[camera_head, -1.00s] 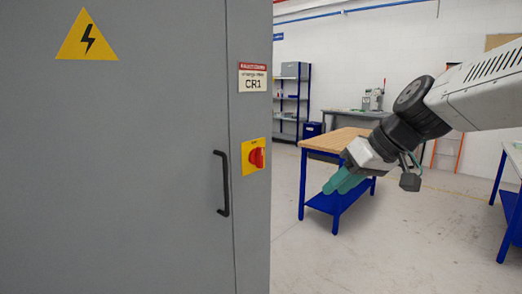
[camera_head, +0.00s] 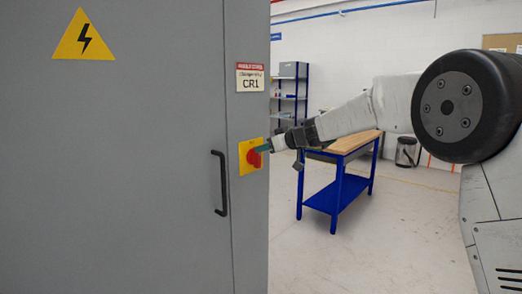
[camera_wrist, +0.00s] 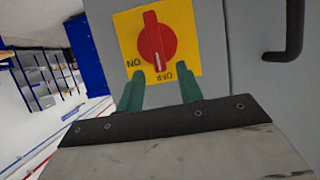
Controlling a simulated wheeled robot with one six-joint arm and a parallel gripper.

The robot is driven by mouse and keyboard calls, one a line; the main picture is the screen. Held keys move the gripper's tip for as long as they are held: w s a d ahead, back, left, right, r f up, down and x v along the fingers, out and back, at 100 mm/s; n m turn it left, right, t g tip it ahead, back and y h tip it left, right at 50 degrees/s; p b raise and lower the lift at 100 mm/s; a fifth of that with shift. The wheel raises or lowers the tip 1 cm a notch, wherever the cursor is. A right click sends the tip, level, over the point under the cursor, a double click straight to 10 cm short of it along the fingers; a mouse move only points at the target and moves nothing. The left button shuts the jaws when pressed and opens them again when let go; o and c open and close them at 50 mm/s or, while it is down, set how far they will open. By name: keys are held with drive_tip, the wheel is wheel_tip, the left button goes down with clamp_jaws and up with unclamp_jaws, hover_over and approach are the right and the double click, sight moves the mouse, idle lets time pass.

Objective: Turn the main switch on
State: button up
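The main switch is a red rotary knob (camera_head: 253,158) on a yellow plate (camera_head: 245,168) on the grey cabinet's narrow right panel. In the wrist view the knob (camera_wrist: 156,42) appears upside down, its white mark at the lower end, beside the "OFF" lettering; "ON" is at the lower left of the plate (camera_wrist: 188,22). My gripper (camera_head: 264,147) is at the knob in the head view, partly covering it. In the wrist view my gripper (camera_wrist: 158,88) has its two green fingers apart, with nothing between them, just short of the knob; contact is not visible.
A black door handle (camera_head: 224,183) sticks out left of the switch; it is at the upper right in the wrist view (camera_wrist: 293,30). A blue table with a wooden top (camera_head: 352,144) stands behind my arm. The floor in front is clear.

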drive_tip(key=x, duration=0.3)
clamp_jaws()
drive_tip(key=shift+d, duration=0.1)
drive_tip(key=shift+w+d+f+m+g+y, duration=0.55)
drive_tip(key=shift+m+y, duration=0.55)
drive_tip(key=shift+m, duration=1.15)
drive_tip(key=shift+w+d+f+m+g+y, duration=0.1)
drive_tip(key=shift+w+f+m+g+y, duration=0.25)
drive_tip(key=shift+f+m+g+y, duration=1.2)
drive_tip(key=shift+w+d+r+m+t+y, duration=0.2)
drive_tip(key=shift+w+d+r+m+y, duration=0.35)
drive_tip(key=shift+m, duration=2.35)
drive_tip(key=shift+s+a+f, duration=0.15)
drive_tip(key=shift+a+f, duration=0.1)
drive_tip(key=shift+f, duration=0.05)
